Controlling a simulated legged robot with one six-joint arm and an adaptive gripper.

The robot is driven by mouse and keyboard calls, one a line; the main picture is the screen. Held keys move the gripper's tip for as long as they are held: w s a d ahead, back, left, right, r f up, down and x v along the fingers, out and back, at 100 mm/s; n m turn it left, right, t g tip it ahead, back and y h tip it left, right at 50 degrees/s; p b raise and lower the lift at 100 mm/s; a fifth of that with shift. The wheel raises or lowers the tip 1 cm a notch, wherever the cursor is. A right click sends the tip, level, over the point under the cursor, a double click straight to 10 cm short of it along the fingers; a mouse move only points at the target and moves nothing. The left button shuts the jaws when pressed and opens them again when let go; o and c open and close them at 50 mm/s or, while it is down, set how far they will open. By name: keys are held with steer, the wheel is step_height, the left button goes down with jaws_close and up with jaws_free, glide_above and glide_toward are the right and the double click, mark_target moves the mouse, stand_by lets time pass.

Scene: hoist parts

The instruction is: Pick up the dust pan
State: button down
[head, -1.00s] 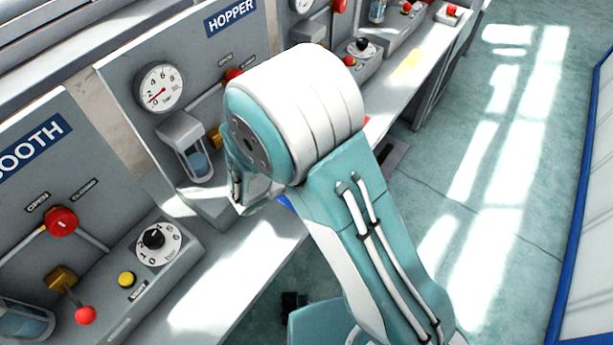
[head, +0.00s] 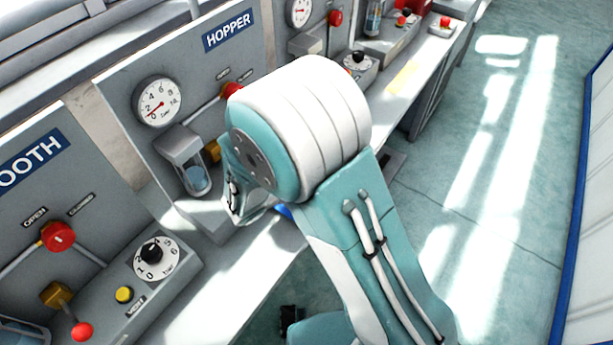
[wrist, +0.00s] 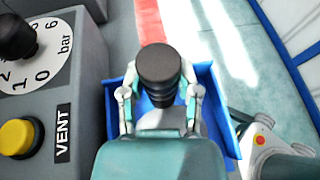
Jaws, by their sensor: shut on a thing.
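The blue dust pan (wrist: 212,76) is in the wrist view, around and below my gripper. Its thick black ribbed handle (wrist: 159,68) stands between the two fingers. My gripper (wrist: 160,93) is shut on this handle, with one finger on each side. The lower part of the pan is hidden behind my gripper. In the head view only a small blue bit, perhaps the dust pan (head: 284,211), shows beside my arm at the bench edge.
A grey control box with a dial (head: 156,258) and a yellow button (head: 124,294) stands close to the left of my gripper. The gauge (head: 157,102) and hopper panel (head: 229,32) rise behind the bench. The floor (head: 490,200) at right is open.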

steer(key=s+a+r, duration=0.2)
steer(key=s+r, duration=0.9)
steer(key=s, duration=0.3)
steer(key=shift+r, duration=0.3)
steer(key=shift+w, duration=0.15)
